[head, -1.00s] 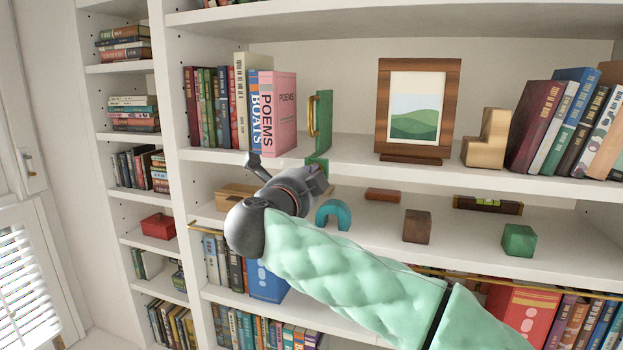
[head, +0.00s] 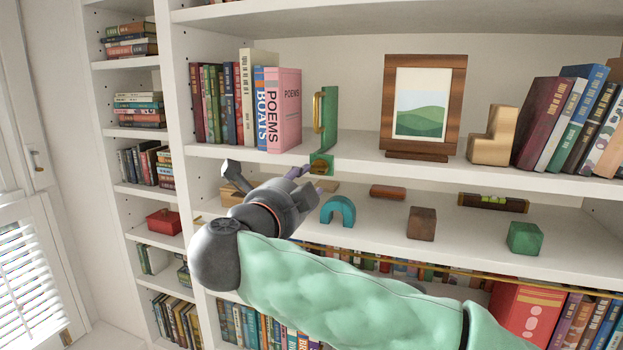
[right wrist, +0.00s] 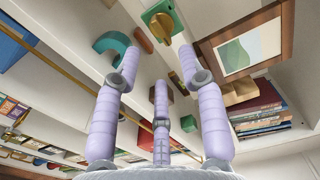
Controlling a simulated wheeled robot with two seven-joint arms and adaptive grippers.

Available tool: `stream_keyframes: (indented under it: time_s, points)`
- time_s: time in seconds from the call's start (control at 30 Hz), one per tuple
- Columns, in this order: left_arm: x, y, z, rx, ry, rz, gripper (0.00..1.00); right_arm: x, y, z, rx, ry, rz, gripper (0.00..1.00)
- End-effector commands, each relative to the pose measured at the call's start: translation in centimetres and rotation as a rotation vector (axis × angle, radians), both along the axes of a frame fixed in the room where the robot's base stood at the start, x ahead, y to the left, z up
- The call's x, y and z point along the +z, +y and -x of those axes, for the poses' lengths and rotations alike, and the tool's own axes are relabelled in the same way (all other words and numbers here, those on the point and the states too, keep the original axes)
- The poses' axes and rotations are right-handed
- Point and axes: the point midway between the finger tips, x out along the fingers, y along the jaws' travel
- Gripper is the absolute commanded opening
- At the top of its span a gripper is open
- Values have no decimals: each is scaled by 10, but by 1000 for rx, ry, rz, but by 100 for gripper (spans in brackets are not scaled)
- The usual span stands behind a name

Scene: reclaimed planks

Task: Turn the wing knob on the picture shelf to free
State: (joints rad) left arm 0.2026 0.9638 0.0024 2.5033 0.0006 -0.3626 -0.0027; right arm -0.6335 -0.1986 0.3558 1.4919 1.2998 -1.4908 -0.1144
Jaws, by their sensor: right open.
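The wing knob (head: 322,167) is a small brass piece on a green plate at the front edge of the picture shelf (head: 400,168). The right wrist view shows the brass wing (right wrist: 163,24) standing out from its green plate (right wrist: 150,12). My right gripper (head: 300,173) is just left of and below the knob in the head view, partly hidden by its own wrist. In the right wrist view its lilac fingers (right wrist: 156,72) are spread apart and empty, with the knob beyond the fingertips. They look apart from the knob. My left gripper is not in view.
On the shelf below are a teal arch (head: 338,211), a brown block (head: 421,224) and a green block (head: 525,238).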

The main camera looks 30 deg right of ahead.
Motion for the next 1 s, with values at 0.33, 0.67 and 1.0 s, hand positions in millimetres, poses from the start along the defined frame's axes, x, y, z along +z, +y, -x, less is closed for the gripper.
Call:
stream_keyframes:
  time_s: [0.33, 0.67, 1.0]
  points:
    - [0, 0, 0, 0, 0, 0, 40, 0, 31, 26, 2, 0, 0, 41]
    - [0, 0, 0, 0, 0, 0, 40, 0, 33, 28, -1, 1, 1, 41]
    - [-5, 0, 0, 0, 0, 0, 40, -12, 38, 16, 11, 14, 41, 41]
